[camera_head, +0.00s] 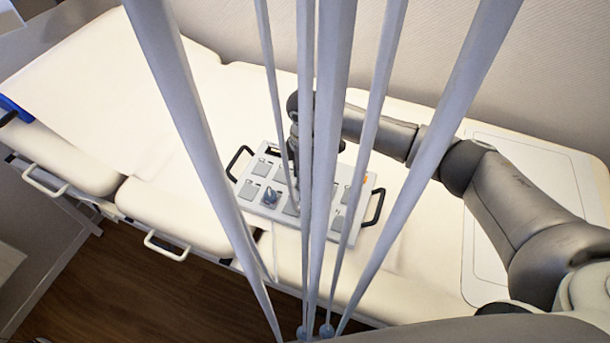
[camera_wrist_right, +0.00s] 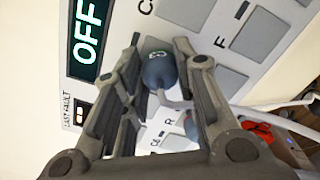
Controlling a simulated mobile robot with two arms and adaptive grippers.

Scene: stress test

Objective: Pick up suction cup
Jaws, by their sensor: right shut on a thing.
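A dark grey-blue suction cup (camera_wrist_right: 158,70) with a rounded bulb and a thin grey stem lies between the fingers of my right gripper (camera_wrist_right: 165,72) in the right wrist view. The gripper is shut on it, above a white panel (camera_head: 341,226) with grey labelled pads. In the head view my right gripper points down over the panel's back part, and pale bars partly hide it. Another small blue-grey item (camera_head: 270,197) sits on a front pad of the panel; a blue-grey part also shows behind a finger in the wrist view. My left gripper is not seen.
The panel has black side handles (camera_head: 375,207) and a display reading OFF (camera_wrist_right: 88,40). It lies on a cream padded bed (camera_head: 165,213). Long pale bars (camera_head: 330,120) cross the head view. A flat white pad (camera_head: 530,185) lies at the right.

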